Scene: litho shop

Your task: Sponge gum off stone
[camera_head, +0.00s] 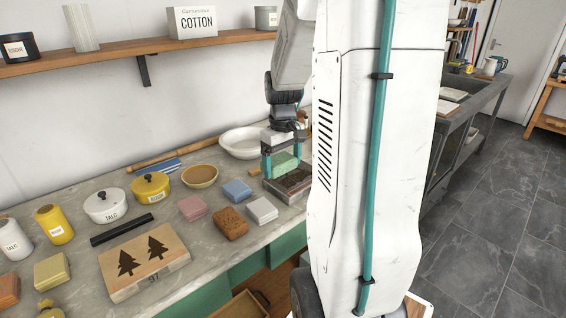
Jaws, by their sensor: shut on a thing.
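My gripper (282,160) points down at the back right of the counter, its teal fingers shut on a pale green sponge (285,163). The sponge is over a shallow grey tray (277,191) with a dark inside; I cannot tell whether it touches the tray. The tan stone (172,252) lies flat at the front left of the counter, well left of my gripper. It bears two dark pine trees and a number on its front edge. Any gum film on it cannot be made out. My arm hides the tray's right side.
Pink (192,208), blue (237,190), brown (231,223) and white (262,210) blocks lie between stone and tray. A black bar (122,229) lies behind the stone. Lidded pots, a tan bowl (200,176) and a white basin (240,142) stand farther back.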

